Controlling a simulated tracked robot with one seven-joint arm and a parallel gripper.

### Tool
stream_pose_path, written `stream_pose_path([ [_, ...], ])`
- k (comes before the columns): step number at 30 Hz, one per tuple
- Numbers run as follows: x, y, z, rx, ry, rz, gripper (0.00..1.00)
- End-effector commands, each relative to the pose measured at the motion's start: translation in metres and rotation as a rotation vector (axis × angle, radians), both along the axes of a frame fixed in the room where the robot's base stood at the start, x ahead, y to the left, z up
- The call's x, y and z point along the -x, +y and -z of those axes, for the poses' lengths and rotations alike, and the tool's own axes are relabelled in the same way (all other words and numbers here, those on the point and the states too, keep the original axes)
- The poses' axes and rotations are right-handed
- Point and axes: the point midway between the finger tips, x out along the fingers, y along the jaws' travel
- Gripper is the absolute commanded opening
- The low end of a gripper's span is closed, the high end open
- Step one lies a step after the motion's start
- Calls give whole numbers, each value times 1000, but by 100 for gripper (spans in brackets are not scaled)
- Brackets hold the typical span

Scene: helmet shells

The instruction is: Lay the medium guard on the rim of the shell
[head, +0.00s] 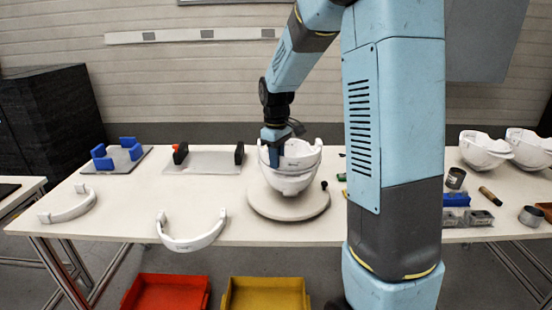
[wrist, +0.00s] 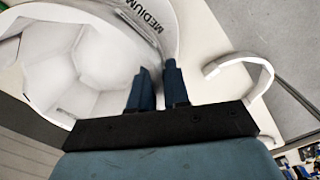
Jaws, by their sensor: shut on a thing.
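The white helmet shell (head: 297,163) stands open side up on a round white turntable (head: 288,206) in the middle of the table. Its pale faceted inside shows in the wrist view (wrist: 88,62). The medium guard (wrist: 140,14) is a white curved band with the word MEDIUM on it. It lies along the shell's edge in the wrist view; I cannot tell whether it touches the rim all round. My gripper (wrist: 158,78) is shut on this band, pointing down at the shell's left side in the head view (head: 274,158). The gripper hides part of the band.
Two other white guards lie at the table's left (head: 68,206) and front edge (head: 192,240). Blue blocks (head: 117,152) and a grey plate fixture (head: 205,162) stand behind. More shells (head: 484,150) and small parts are at the right. Red (head: 165,294) and yellow (head: 266,294) bins stand below.

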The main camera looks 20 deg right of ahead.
Motion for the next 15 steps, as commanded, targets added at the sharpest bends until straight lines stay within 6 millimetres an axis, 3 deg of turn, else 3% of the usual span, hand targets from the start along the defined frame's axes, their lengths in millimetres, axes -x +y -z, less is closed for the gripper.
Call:
stream_pose_path([
  [7,0,0,4,0,0,0,0],
  [8,0,0,4,0,0,0,19],
  [15,0,0,4,0,0,0,42],
])
